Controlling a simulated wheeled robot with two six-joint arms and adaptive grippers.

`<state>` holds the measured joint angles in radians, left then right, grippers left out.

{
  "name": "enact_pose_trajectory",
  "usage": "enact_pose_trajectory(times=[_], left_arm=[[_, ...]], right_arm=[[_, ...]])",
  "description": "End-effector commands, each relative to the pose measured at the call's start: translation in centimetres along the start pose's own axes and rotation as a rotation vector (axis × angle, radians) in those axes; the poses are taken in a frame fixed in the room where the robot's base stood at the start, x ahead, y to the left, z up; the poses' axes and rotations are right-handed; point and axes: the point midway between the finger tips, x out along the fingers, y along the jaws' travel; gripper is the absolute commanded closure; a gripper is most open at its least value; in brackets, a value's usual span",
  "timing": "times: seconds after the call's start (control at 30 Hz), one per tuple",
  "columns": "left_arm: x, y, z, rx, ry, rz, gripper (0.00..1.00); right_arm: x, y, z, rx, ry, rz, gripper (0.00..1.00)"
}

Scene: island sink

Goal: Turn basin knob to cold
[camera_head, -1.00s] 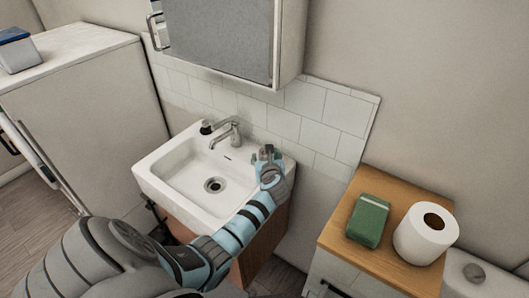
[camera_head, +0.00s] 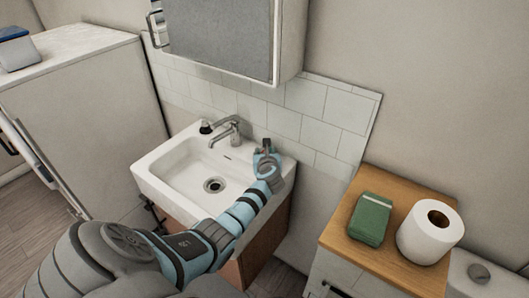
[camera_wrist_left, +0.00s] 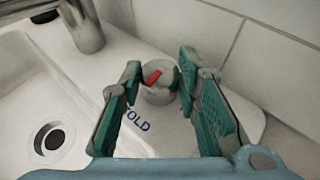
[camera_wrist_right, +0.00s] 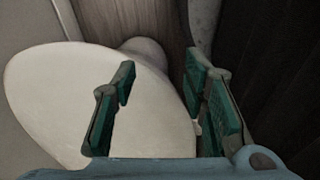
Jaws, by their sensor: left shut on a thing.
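The basin knob (camera_wrist_left: 158,87) is a small grey cylinder with a red pointer mark on top. It stands on the right rim of the white basin (camera_head: 165,190). The pointer is tilted, and blue lettering reading "OLD" (camera_wrist_left: 138,122) shows in front of the knob, partly hidden by a finger. My left gripper (camera_head: 266,152) is shut on the knob, one finger on each side, as the left wrist view shows (camera_wrist_left: 158,82). My right gripper (camera_wrist_right: 160,85) is open and empty, over a white rounded surface (camera_wrist_right: 60,105).
The tap (camera_head: 228,132) stands behind the basin, left of the knob. A tiled backsplash (camera_head: 305,100) is close behind. A mirror cabinet (camera_head: 220,35) hangs above. A wooden top at right (camera_head: 335,232) holds a green pack (camera_head: 370,218) and a toilet roll (camera_head: 428,240).

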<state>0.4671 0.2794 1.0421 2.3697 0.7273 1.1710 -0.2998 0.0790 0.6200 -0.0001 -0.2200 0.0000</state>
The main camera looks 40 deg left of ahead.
Motion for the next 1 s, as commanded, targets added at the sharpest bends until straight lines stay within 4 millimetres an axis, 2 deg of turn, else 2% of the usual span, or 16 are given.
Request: enact_pose_trajectory(times=[0.03, 0.13, 0.43, 0.47, 0.57, 0.87, 1.0], left_arm=[[-0.3, 0.2, 0.4, 0.014, 0.005, -0.022, 0.98], [-0.3, 0.3, 0.5, 0.039, 0.006, -0.083, 0.98], [-0.1, 0.2, 0.1, 0.046, 0.002, -0.106, 0.98], [-0.1, 0.2, 0.1, 0.046, 0.002, -0.106, 0.65], [-0.1, 0.2, 0.1, 0.045, 0.002, -0.106, 0.50], [-0.2, 0.2, 0.0, 0.045, 0.002, -0.106, 0.50], [-1.3, 0.3, 0.0, 0.044, 0.000, -0.106, 0.50]], right_arm=[[-1.4, 0.1, -0.1, 0.000, 0.000, -0.001, 0.60], [-2.6, 0.1, -0.2, 0.000, 0.000, -0.001, 0.60], [-2.4, 0.1, -0.2, 0.000, 0.000, -0.001, 0.60], [-2.4, 0.1, -0.2, 0.000, 0.000, -0.001, 0.60], [-2.4, 0.1, -0.2, 0.000, 0.000, -0.001, 0.60], [-2.4, 0.5, -0.2, -0.001, 0.000, 0.004, 0.60], [-2.4, 0.4, -0.2, -0.001, 0.000, 0.003, 0.60]])
